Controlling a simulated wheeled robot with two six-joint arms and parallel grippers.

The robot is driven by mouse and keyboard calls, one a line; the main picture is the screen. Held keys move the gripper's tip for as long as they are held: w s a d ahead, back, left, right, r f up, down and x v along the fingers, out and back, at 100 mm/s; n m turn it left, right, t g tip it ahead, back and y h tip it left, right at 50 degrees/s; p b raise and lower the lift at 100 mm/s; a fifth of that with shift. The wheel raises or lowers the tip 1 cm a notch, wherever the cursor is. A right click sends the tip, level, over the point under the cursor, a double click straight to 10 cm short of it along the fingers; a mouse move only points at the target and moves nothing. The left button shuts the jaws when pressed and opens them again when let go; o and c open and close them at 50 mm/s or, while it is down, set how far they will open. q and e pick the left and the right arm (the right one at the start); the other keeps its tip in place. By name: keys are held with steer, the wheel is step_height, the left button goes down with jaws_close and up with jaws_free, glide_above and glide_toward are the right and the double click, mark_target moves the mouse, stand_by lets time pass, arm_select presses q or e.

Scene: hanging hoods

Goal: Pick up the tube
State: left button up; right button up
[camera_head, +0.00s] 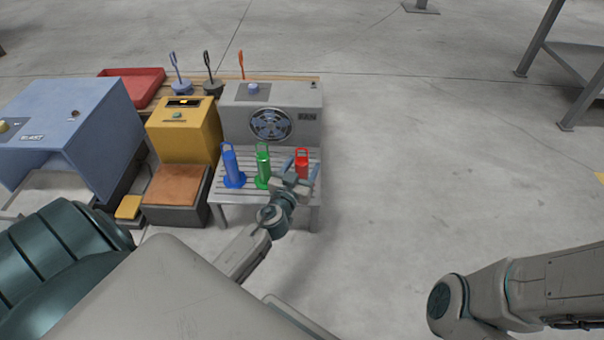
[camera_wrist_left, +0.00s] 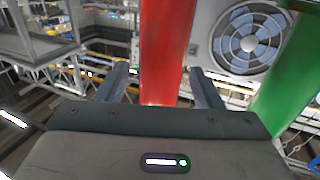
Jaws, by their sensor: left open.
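In the left wrist view the red tube (camera_wrist_left: 166,45) rises between the two spread fingers, with no clear contact. The green tube (camera_wrist_left: 287,75) shows at the right there. The red tube's base is hidden behind the gripper. My right gripper is out of view.
A grey unit with a round fan (camera_head: 270,124) stands right behind the tubes. A yellow machine (camera_head: 183,135) and a blue hood (camera_head: 72,130) are to the left. A red tray (camera_head: 134,84) lies behind. The floor right of the table is clear.

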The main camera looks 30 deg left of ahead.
arm_select(q)
steer(key=shift+x, duration=0.95)
steer(key=shift+c, duration=0.2)
steer(key=c, duration=1.1)
steer(key=shift+c, duration=0.4)
steer(key=shift+r, duration=0.1)
